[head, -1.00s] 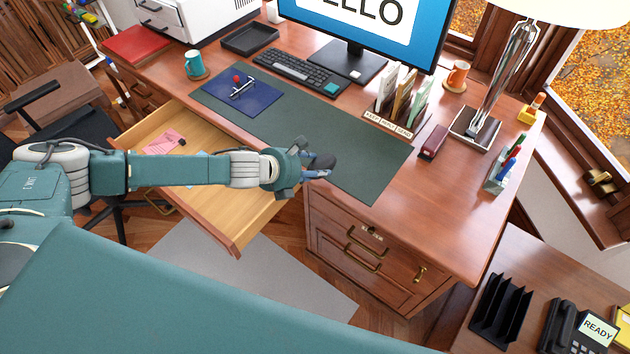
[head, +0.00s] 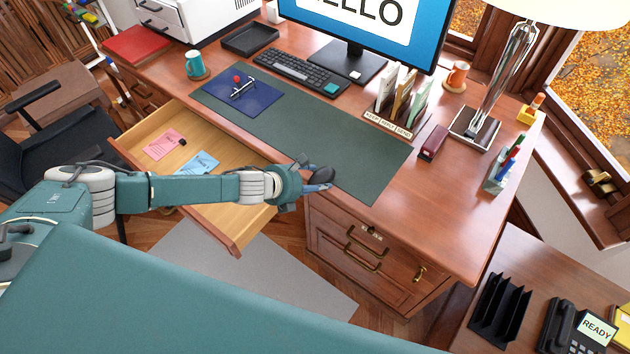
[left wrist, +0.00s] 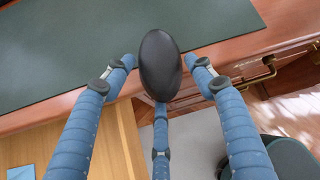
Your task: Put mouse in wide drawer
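The dark mouse (head: 321,173) is at the fingers of my left gripper (head: 316,186), by the front edge of the desk. In the left wrist view the mouse (left wrist: 160,66) sits among the three blue fingers of the gripper (left wrist: 161,75), with one finger partly hidden behind it. The fingers are closed in around it, though contact is hard to see at the sides. The wide drawer (head: 231,246) is pulled open to the left, with my left arm across it. My right gripper is not in view.
Pink notes (head: 164,144) and blue notes (head: 198,163) lie in the drawer. A green desk mat (head: 350,155), keyboard (head: 303,72) and letter holder (head: 388,124) are on the desk. Below the desktop at right are closed drawers (head: 360,250). The drawer's middle has bare room.

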